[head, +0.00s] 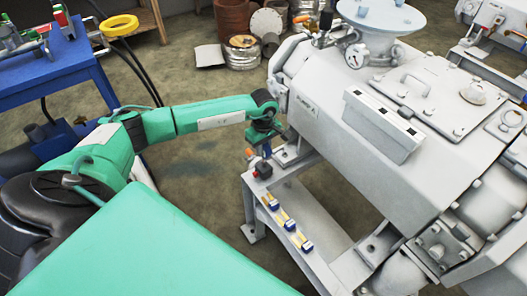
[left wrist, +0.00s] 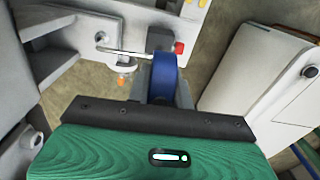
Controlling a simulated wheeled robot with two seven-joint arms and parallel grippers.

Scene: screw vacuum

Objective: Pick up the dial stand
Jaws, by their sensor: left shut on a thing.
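My left gripper (head: 265,142) is at the near left end of the grey machine, pointing down over the end of its frame. It is shut on the dial stand (head: 261,169), a small dark piece with red parts. In the left wrist view, a blue rounded part (left wrist: 163,76) shows at the grey fingers, with a thin metal rod reaching left and a small red piece to its right. The fingers hide part of the stand. I cannot tell whether its base touches the frame. My right gripper is not in view.
Several small yellow, white and blue pieces (head: 287,220) lie in a row on the grey frame rail. The large grey machine (head: 330,110) stands close on the right. Bare floor lies between.

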